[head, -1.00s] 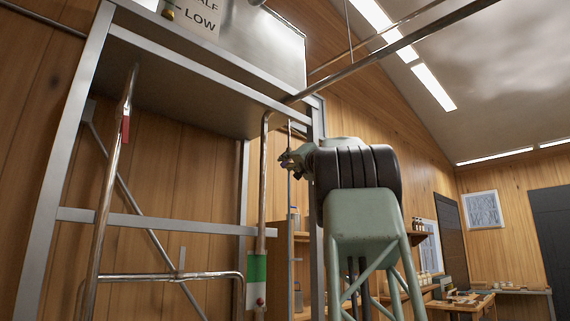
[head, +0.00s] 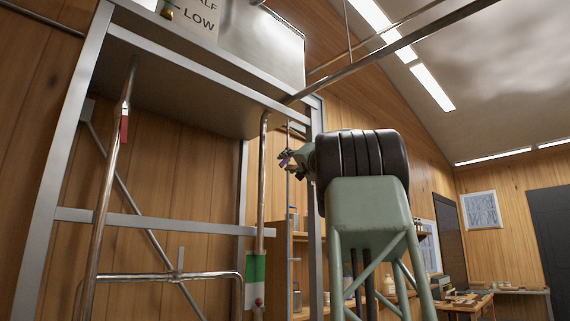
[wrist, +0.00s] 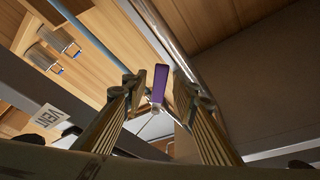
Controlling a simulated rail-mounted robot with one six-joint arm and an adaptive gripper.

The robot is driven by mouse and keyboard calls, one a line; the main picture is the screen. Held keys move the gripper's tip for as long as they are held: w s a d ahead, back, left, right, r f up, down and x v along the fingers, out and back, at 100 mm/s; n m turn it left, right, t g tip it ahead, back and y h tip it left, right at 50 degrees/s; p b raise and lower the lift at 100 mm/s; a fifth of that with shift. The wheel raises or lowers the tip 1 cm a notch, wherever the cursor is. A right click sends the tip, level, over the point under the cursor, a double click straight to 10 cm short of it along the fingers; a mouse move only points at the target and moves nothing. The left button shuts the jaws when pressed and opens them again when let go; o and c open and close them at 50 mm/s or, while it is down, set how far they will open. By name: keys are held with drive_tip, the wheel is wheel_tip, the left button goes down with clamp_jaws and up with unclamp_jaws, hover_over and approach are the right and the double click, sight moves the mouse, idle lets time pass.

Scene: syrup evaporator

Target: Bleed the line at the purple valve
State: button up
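The purple valve handle (wrist: 161,82) is a flat bar on a thin pipe. In the wrist view it shows between the two fingertips of my gripper (wrist: 160,88). The gripper is open, with a finger on either side and gaps to the handle. I cannot tell how deep the handle sits between the fingers. In the head view my gripper (head: 288,157) is small, at the right post of the metal frame, with a bit of purple (head: 284,163) beside it. A tag (wrist: 52,110) reading "VENT" is at the left in the wrist view.
A metal frame (head: 55,175) carries the pan overhead. A pipe with a red handle (head: 124,128) stands at left. A green and white part (head: 256,270) is on the middle pipe. Jars (wrist: 40,50) stand beyond the handle. A work table (head: 462,302) is far right.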

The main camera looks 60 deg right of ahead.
drive_tip(key=v, duration=0.9)
drive_tip(key=shift+s, duration=0.25)
drive_tip(key=shift+a+f, duration=0.1)
idle(0.4)
